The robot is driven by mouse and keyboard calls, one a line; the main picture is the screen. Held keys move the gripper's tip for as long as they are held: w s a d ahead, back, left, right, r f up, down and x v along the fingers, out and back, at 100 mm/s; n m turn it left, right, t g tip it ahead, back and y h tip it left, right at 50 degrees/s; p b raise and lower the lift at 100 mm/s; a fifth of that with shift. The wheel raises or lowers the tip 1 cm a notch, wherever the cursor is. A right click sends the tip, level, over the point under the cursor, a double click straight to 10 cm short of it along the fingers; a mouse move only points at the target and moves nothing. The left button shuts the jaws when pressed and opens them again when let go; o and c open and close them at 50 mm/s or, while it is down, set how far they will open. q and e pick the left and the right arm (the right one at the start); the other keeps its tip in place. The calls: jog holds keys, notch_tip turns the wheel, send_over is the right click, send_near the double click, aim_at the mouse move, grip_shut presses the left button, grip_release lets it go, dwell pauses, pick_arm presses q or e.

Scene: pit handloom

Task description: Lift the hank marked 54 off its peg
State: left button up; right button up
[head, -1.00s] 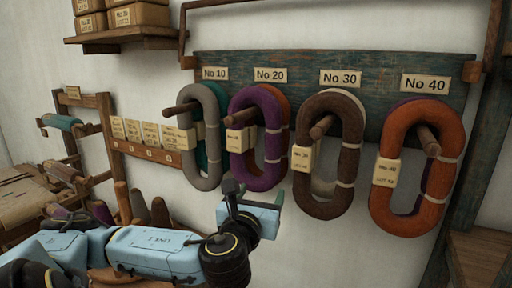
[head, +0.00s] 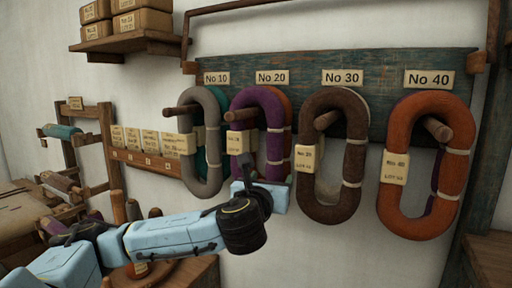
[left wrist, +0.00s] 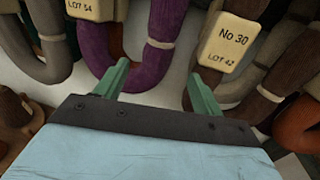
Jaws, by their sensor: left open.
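The purple hank (head: 243,105) hangs on a wooden peg (head: 240,115) under the No 20 sign. Its paper tag (left wrist: 88,8), cut off at the top of the left wrist view, reads LOT 54. My left gripper (left wrist: 160,83) is open, with green fingers apart and nothing held. It is at the lower end of the purple hank, which shows around the left finger and between the fingers. In the head view the gripper covers the bottom of that hank. I cannot tell whether they touch. My right gripper is not in view.
A brown hank (head: 312,190) tagged No 30, LOT 42 hangs close to the right. A grey hank (head: 187,115) hangs close to the left, an orange hank (head: 462,125) farther right. Another orange hank (head: 285,105) is behind the purple one. A wooden shelf (head: 125,45) is upper left.

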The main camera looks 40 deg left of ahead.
aim_at(273, 171)
pick_arm(q)
jog(key=p+x, duration=0.1)
jog(key=x, duration=0.3)
jog(key=shift+w+a+r, duration=0.1)
jog(key=shift+a+r, duration=0.1)
jog(key=shift+a, duration=0.15)
jog(key=shift+w+a, duration=0.25)
jog(key=shift+w, duration=0.2)
jog(key=shift+f, duration=0.1)
jog(key=shift+c, duration=0.6)
jog(key=c, duration=1)
